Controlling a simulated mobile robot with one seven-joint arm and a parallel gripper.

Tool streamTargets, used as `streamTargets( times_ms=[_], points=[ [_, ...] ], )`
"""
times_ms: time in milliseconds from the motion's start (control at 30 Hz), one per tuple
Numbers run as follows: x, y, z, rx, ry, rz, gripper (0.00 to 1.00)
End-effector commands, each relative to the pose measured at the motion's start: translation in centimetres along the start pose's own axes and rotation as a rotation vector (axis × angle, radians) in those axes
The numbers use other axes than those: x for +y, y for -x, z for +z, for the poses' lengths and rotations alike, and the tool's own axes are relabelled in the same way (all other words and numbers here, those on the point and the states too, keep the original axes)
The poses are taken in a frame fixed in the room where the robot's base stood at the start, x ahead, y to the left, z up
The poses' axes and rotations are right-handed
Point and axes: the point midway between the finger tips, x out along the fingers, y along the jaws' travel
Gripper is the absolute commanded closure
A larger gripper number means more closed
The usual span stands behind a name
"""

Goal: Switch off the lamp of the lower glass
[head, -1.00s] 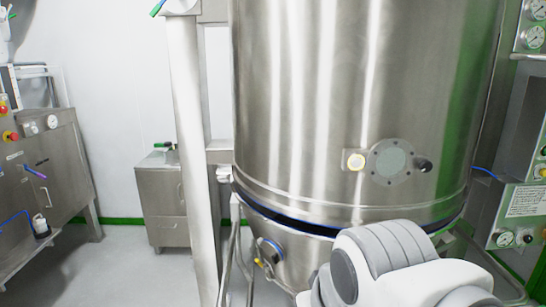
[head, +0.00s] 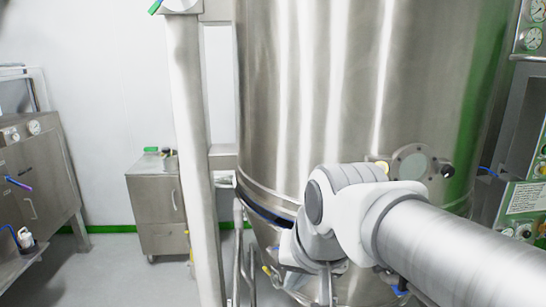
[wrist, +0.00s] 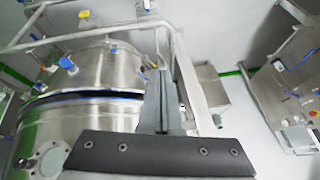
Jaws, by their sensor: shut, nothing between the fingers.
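A round sight glass (head: 415,163) with a bolted flange sits on the wall of the big steel vessel (head: 330,90). The glass also shows at the lower left of the wrist view (wrist: 50,160). No second glass shows. My gripper (wrist: 162,75) is shut and empty, its fingers apart from the glass. In the head view it hangs low in front of the vessel, left of and below the glass, mostly hidden by my wrist.
A white column (head: 192,130) and pipes stand left of the vessel. A gauge panel (head: 525,205) is close on the right.

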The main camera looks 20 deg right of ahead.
Motion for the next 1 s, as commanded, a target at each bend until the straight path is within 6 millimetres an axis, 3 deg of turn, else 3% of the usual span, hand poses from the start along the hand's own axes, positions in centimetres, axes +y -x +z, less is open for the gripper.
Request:
streamTargets(
  times_ms=[33,267,567,800,1000],
  points=[
    [-0.1,0.5,-1.8,-0.001,-0.115,-0.003,1.00],
    [0.4,0.8,-8.7,0.010,-0.650,-0.031,1.00],
    [3.4,0.3,-17.6,0.036,-1.355,-0.072,1.00],
    [10.1,1.8,-22.5,0.092,-2.020,-0.175,1.00],
    [16.5,3.7,-25.2,0.142,-2.534,-0.312,1.00]
  ],
)
